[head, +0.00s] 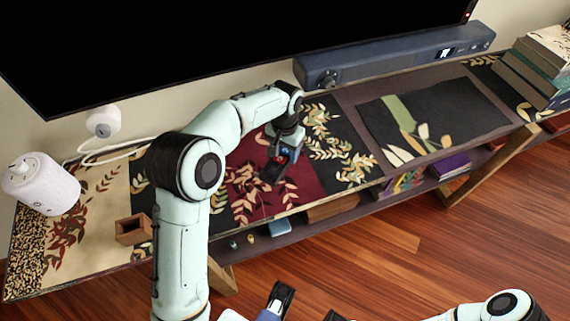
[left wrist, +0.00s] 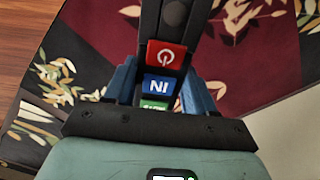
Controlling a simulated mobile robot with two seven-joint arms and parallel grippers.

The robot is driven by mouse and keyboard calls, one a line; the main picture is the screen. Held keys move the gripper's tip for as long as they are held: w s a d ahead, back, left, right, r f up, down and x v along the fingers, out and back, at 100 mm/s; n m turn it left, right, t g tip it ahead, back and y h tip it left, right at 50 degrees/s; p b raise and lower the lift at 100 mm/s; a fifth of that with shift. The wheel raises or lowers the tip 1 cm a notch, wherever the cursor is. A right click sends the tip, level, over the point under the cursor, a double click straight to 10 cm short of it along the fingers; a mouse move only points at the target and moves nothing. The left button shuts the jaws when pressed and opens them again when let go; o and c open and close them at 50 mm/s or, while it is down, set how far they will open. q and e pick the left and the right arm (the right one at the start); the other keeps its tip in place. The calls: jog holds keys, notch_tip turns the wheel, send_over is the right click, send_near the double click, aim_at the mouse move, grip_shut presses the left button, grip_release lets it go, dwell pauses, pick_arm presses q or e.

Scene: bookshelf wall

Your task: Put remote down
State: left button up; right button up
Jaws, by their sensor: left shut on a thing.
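The remote (left wrist: 163,85) is a dark bar with red, blue and green buttons, seen close up in the left wrist view. My left gripper (left wrist: 163,92) is shut on it, with blue fingers on both sides. In the head view my left gripper (head: 284,157) is over the dark red panel of the patterned console top (head: 262,198), and the remote there is small and partly hidden. I cannot tell if the remote touches the surface. My right gripper (head: 305,308) is at the bottom edge of the head view, open and apparently empty, partly cut off.
A blue-grey soundbar (head: 400,55) lies at the back below the black television (head: 200,40). A white cylinder (head: 42,183) and small wooden box (head: 133,229) stand at the left. Books (head: 540,65) are stacked at the right. The dark panel (head: 440,118) right of centre is clear.

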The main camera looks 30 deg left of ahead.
aim_at(285, 152)
pick_arm(q)
jog(key=shift+f+b, duration=0.5)
jog(key=shift+f, duration=2.6)
jog(key=shift+f, duration=0.1)
jog(key=o, duration=1.1)
jog(key=shift+f, duration=0.1)
jog(key=shift+o, duration=0.2)
notch_tip(285, 152, up, 12)
jog(key=shift+r+p, duration=0.2)
jog(key=shift+p, duration=0.95)
